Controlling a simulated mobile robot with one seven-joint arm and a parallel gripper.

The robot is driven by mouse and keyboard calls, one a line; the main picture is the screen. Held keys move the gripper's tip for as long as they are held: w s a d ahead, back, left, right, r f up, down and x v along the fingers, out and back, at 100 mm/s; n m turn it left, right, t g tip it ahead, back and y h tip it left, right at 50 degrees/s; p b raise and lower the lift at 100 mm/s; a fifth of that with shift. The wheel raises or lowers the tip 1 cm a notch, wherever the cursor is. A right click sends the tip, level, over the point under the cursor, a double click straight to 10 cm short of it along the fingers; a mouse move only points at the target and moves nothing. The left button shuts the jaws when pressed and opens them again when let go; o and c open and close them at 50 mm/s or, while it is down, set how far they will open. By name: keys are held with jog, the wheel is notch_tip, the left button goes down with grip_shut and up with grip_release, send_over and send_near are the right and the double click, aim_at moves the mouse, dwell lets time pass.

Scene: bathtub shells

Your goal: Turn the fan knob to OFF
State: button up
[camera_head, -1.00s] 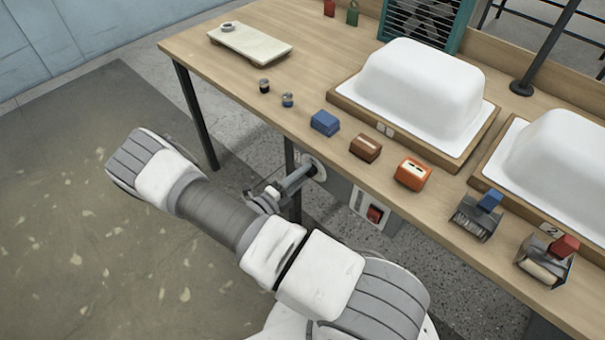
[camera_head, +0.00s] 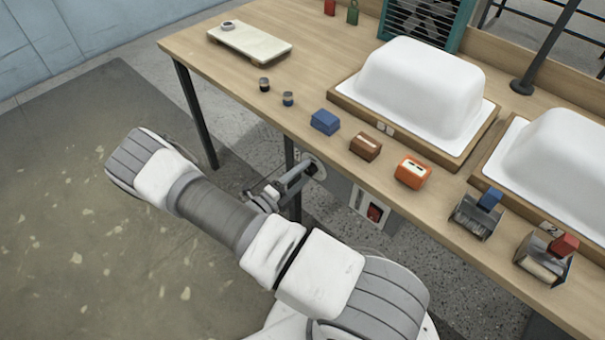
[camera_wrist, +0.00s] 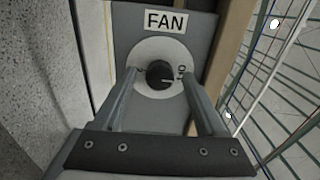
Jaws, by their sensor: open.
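The fan knob (camera_wrist: 160,74) is a small dark round knob on a pale round dial (camera_wrist: 148,52), on a grey panel under a FAN label (camera_wrist: 165,21). A light pointer line on the knob points toward the right, near a dark mark on the dial too small to read surely. My gripper (camera_wrist: 157,76) is open, with one finger on each side of the knob. I cannot tell whether the fingers touch it. In the head view my gripper (camera_head: 306,174) is at the dial below the table's front edge, and the knob is hidden.
The wooden table (camera_head: 225,75) overhangs the panel. A box with a red switch (camera_head: 374,212) hangs to the right of the dial. White tub shells (camera_head: 425,80), small blocks and brushes stand on the table. A teal fan unit (camera_head: 425,22) is at the back.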

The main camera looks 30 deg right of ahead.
jog(key=v, duration=1.7)
jog(key=shift+p, duration=0.35)
jog(key=s+d+r+n+y+p, duration=0.1)
jog(key=s+r+n+y+p, duration=0.2)
jog(key=r+n, duration=0.7)
jog(key=s+d+r+n+y+p, duration=0.2)
jog(key=s+r+n+y, duration=0.3)
jog(key=r, duration=1.5)
jog(key=s+d+r+n+y+p, duration=0.1)
jog(key=s+r+n+y+p, duration=0.3)
jog(key=r+n+y, duration=0.5)
jog(key=shift+s+d+r+n+g+p, duration=0.25)
jog(key=shift+s+r+n+p, duration=0.2)
jog(key=shift+r+n, duration=3.3)
jog(key=shift+f, duration=0.15)
